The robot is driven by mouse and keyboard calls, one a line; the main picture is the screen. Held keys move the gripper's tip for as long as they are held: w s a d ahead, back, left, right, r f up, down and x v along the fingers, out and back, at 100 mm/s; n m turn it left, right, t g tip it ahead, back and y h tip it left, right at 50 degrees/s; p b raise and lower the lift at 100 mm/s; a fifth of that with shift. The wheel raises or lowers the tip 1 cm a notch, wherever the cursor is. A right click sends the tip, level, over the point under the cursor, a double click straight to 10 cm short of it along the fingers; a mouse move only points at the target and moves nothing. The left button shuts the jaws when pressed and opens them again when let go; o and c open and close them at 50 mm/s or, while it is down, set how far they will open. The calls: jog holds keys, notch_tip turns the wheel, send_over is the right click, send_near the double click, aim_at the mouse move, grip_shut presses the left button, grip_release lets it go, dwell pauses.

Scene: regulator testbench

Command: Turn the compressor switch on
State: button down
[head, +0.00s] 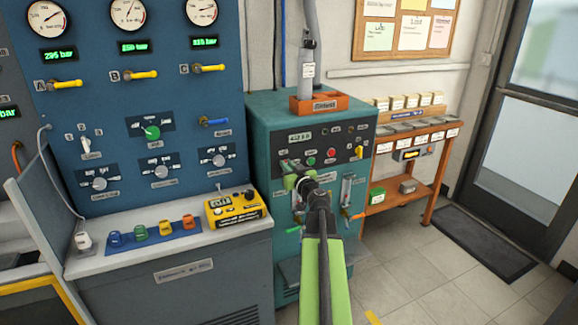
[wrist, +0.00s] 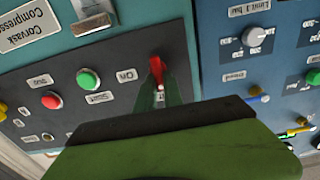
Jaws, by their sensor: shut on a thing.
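The compressor cabinet (head: 263,125) is a teal box with a dark control panel, right of the blue gauge panel. In the wrist view, its name plate (wrist: 33,33) reads "Corvask Compressor", upside down. The compressor switch, a red lever (wrist: 157,67), stands out from the panel beside a label reading "On" (wrist: 126,74). My gripper (head: 294,172) reaches the panel's left part in the head view and hides the lever there. In the wrist view its fingertips (wrist: 164,93) are shut on the red lever. The lever's lower part is hidden between the fingers.
A green button (wrist: 88,79) and a red button (wrist: 51,101) sit near the lever. The blue panel (head: 120,95) with gauges and valves stands left. A yellow meter (head: 236,207) lies on the bench. Tiled floor (head: 420,260) is free at right.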

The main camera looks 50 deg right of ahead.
jog(key=shift+s+d+f+m+b, duration=0.2)
jog(key=shift+f+m, duration=0.05)
jog(key=shift+m, duration=2.7)
jog(key=shift+s+d+f+m+b, duration=0.15)
jog(key=shift+d+f+m+b, duration=0.1)
jog(key=shift+m, duration=2.75)
jog(key=shift+s+d+f+m+b, duration=0.2)
jog(key=shift+f+m, duration=0.05)
jog(key=shift+m, duration=2.7)
jog(key=c, duration=1.5)
grip_release()
jog(key=shift+o, duration=0.2)
